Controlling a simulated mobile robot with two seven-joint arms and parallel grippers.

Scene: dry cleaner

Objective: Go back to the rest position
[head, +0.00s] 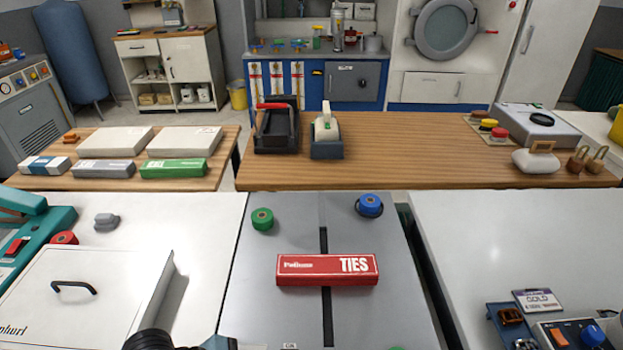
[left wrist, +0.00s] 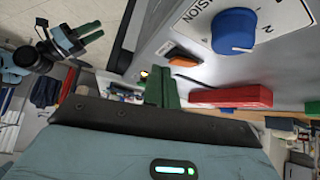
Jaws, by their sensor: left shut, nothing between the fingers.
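My left gripper (left wrist: 160,88) shows in the left wrist view with its dark green fingers together and nothing between them. It appears beside a grey machine face with a blue knob (left wrist: 234,30). My right gripper (left wrist: 92,32) shows at the upper left of that view, with its two fingers apart and empty. In the head view only a dark and teal piece of my arm shows at the bottom edge, left of the middle; no fingertips are visible there.
A red TIES box (head: 327,270) lies across the grey panel (head: 285,325), with green (head: 262,219) and blue (head: 369,206) round pieces behind it. A white lidded press (head: 85,300) stands left and a control box (head: 575,335) front right. The white right counter (head: 500,235) is mostly clear.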

